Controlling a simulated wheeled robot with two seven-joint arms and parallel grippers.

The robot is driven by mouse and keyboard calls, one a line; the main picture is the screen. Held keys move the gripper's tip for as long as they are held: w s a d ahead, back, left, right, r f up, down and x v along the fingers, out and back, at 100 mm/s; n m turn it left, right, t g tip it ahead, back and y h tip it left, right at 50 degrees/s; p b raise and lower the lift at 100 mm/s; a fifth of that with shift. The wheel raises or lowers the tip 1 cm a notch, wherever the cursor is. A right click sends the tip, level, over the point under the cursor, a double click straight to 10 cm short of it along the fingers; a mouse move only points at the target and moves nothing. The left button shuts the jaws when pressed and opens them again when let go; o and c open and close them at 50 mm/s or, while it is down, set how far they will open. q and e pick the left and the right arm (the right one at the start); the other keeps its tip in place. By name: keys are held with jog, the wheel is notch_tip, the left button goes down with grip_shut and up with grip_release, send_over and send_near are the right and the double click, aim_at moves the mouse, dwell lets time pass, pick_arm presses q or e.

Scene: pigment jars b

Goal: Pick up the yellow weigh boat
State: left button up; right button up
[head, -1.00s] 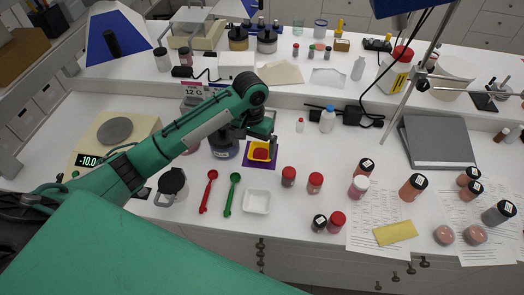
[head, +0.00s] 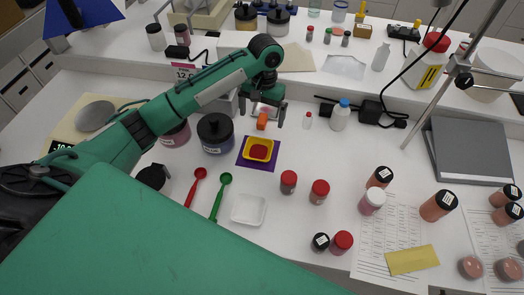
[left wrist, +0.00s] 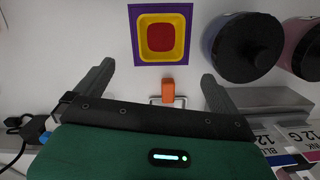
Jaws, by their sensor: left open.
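The yellow weigh boat (head: 258,143) is a small square dish with red powder in it. It sits on a purple square (head: 245,161) on the white bench. The boat also shows in the left wrist view (left wrist: 142,39), at the top middle, ahead of the fingertips. My left gripper (head: 263,118) is open and empty, behind the boat and apart from it. Its two fingers (left wrist: 158,80) are spread wide in the left wrist view. My right gripper is not in view.
A small orange-handled item (head: 262,121) lies between my left fingers. Dark-lidded jars (head: 216,133) stand left of the boat. A white weigh boat (head: 249,210) and red and green scoops (head: 221,196) lie in front. Red-capped jars (head: 288,182) stand to the right.

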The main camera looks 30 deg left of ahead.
pick_arm(q)
jog(key=f, duration=0.1)
jog(key=p, duration=0.2)
send_near(258, 152)
jog(key=shift+d+f, duration=0.1)
jog(key=shift+f, duration=0.3)
jog(key=shift+w+f, duration=0.1)
jog(key=shift+f, duration=0.4)
jog(key=shift+f+p, duration=0.3)
jog(key=shift+p, duration=0.25)
jog(key=f+p, duration=0.1)
jog(key=s+f, duration=0.1)
jog(key=f, duration=0.1)
jog(key=shift+f+p, duration=0.15)
jog(key=shift+p, duration=0.25)
jog(key=shift+f, duration=0.6)
jog(key=c, duration=0.9)
